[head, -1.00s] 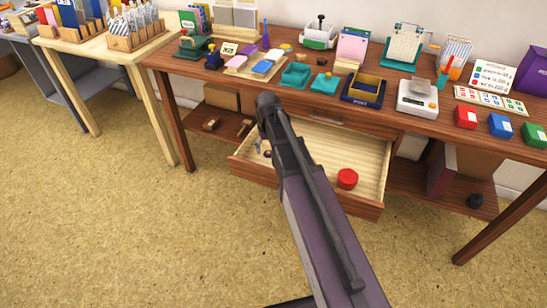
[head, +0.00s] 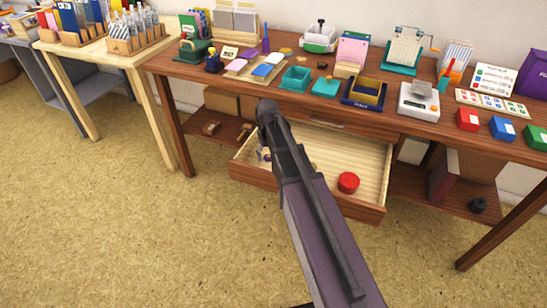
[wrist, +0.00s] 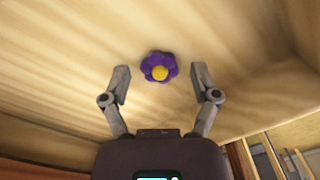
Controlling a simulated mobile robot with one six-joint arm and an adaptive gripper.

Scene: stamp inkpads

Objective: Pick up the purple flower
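The purple flower (wrist: 149,64) has rounded petals and a yellow centre. In the wrist view it lies on the pale wooden floor of the open drawer (head: 370,160), at the top middle. My gripper (wrist: 160,77) is open and empty, with one finger on each side of the flower's line and the flower at or just beyond the fingertips. Neither finger visibly touches it. In the head view my arm covers part of the drawer and hides the gripper; a small purplish thing shows at the drawer's left, but I cannot tell if it is the flower.
A round red container (head: 348,183) sits in the drawer's right part. The drawer's wooden walls stand around the gripper. The desk top (head: 290,103) above holds trays, inkpads, a scale (head: 419,101) and colored boxes. A shelf with a dark object (head: 478,205) is at the right.

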